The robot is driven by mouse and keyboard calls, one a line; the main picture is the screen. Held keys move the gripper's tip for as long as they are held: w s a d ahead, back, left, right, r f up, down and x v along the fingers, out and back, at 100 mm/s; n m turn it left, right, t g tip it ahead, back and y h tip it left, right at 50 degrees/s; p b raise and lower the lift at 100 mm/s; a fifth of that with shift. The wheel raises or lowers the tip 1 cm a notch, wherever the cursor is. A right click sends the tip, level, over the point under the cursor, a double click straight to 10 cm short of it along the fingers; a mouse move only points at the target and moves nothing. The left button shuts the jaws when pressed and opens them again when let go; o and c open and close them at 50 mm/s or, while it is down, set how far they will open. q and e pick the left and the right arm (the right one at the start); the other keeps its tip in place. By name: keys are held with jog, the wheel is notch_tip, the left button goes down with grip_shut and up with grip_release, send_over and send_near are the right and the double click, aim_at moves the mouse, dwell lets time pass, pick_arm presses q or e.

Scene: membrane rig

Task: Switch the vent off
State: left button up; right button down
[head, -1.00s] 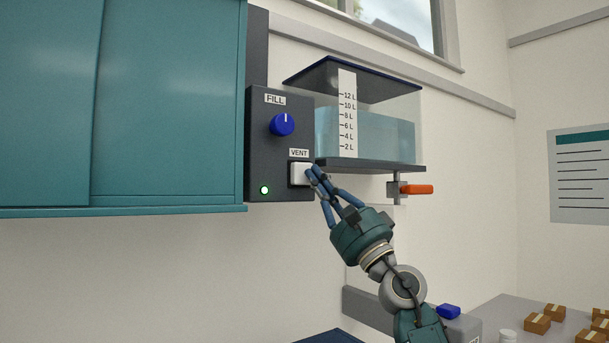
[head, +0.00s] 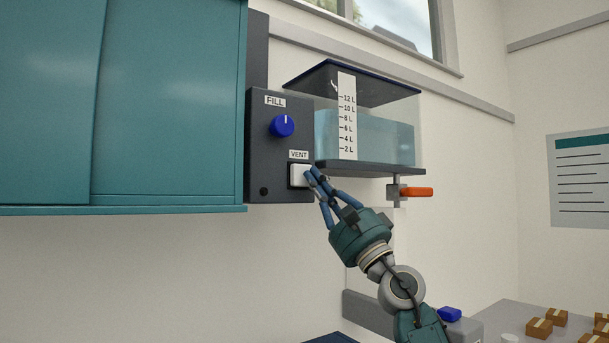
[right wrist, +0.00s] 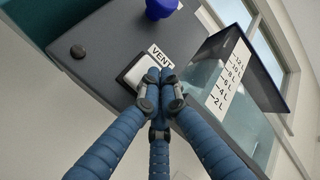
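The white VENT switch (head: 299,175) sits low on the dark control panel (head: 264,165), under its VENT label. It also shows in the right wrist view (right wrist: 137,72), partly covered by my fingers. The small lamp (head: 264,191) at the panel's lower left is dark; it is dark in the right wrist view too (right wrist: 77,51). My right gripper (head: 310,174) has its blue fingers drawn together, with the tips at the switch's right edge. It holds nothing; the tips appear to touch the switch. My left gripper is not in view.
A blue FILL knob (head: 282,126) is above the switch. The clear water tank (head: 385,135) stands right of the panel, with an orange-handled valve (head: 415,192) below it. A teal cabinet (head: 170,110) is on the left. Boxes (head: 538,328) lie on a low surface at lower right.

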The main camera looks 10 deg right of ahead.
jog(key=shift+f, duration=0.1)
jog(key=shift+s+p, duration=0.1)
jog(key=shift+p, duration=0.25)
jog(key=s+p, duration=0.1)
jog(key=s+d+p, duration=0.1)
jog(key=s+p, duration=0.1)
jog(key=s+d+p, duration=0.1)
jog(key=s+p, duration=0.1)
jog(key=shift+s, duration=0.15)
dwell(0.3)
